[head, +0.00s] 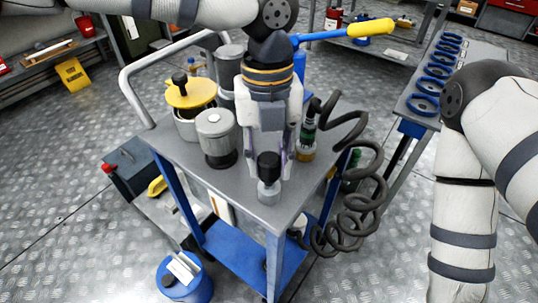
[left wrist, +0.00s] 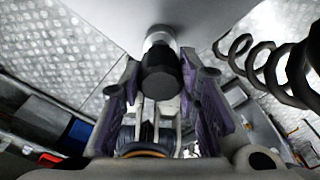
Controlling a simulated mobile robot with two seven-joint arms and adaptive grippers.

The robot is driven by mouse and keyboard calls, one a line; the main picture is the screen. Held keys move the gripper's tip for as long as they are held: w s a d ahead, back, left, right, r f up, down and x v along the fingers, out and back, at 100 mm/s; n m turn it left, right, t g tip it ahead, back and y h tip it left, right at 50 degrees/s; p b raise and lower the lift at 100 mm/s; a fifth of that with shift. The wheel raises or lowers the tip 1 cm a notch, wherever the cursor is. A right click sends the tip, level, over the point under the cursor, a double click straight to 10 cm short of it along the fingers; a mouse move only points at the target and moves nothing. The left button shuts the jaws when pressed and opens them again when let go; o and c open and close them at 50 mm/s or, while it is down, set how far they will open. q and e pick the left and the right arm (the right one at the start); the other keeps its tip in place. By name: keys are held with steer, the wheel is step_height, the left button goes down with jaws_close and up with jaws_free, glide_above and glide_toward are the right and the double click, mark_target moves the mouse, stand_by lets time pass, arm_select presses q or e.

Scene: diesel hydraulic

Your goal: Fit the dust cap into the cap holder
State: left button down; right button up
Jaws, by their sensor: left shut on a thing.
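The dust cap appears to be the black cylinder (head: 268,161) near the front corner of the cart top. It also shows in the left wrist view (left wrist: 160,75). A short silver cylinder (head: 268,191), apparently the cap holder, is directly below it and also shows in the left wrist view (left wrist: 159,35). The cap looks upright and in line with it; I cannot tell how deep it sits. My left gripper (head: 267,170) points down, its purple-padded fingers on either side of the black cap, shut on it. My right gripper is out of view.
The grey cart top (head: 190,150) also holds a grey canister (head: 216,135), a yellow-lidded pot (head: 190,93) and a green-banded coupling (head: 309,130). A coiled black hose (head: 375,180) hangs off the right side. The cart's front edge is close to the cap.

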arm_select(q)
steer(key=shift+f, duration=1.3)
steer(key=c, duration=1.1)
jaws_free()
